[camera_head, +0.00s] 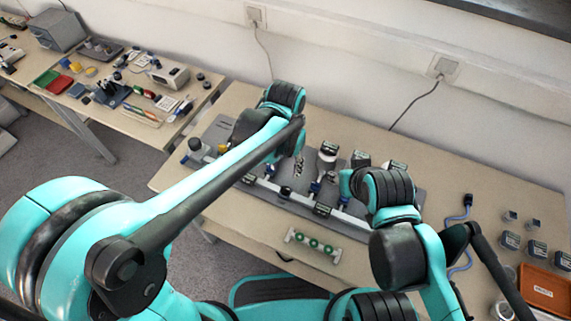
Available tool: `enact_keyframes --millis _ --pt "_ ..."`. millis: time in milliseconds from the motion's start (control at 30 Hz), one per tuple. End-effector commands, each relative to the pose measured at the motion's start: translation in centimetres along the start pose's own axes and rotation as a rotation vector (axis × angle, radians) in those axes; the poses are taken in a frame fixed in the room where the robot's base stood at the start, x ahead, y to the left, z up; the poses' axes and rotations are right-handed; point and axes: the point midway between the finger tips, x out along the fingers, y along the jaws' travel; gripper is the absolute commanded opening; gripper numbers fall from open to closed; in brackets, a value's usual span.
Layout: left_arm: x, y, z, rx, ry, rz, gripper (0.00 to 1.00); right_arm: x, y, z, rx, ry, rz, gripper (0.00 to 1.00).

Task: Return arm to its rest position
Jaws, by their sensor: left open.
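My left arm (215,180) comes in from the left and stretches out over the table to its wrist (283,95). My left gripper (298,168) points down over the grey board (222,133); it is small and dark here, open, and partly hidden by the arm. I cannot tell whether its fingertips touch anything. My right arm (395,255) is folded at the lower right, with its teal wrist part (346,184) over the right part of the board. The fingers of my right gripper cannot be made out.
Small instruments stand on the board, including a white cylinder (328,154). A holder with green round parts (312,245) lies at the table's front. Small dark blocks (510,241) and an orange tray (543,290) are at the right. A second table (130,122) is at the left.

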Motion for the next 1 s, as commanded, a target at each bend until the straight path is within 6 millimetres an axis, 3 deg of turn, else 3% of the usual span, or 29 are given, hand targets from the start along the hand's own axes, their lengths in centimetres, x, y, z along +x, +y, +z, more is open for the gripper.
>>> enact_keyframes --millis 633,767,1000 --pt "-0.5 -0.6 0.5 -0.014 0.014 -0.001 0.47 0.0 0.0 0.0 0.000 0.000 0.000 0.40" --pt "-2.0 -3.0 2.2 -0.075 0.080 -0.006 0.47 0.0 0.0 0.0 0.000 0.000 0.000 0.40" --pt "-5.1 -9.2 8.7 -0.271 0.301 -0.047 0.47 0.0 0.0 0.0 0.000 0.000 0.000 0.40"
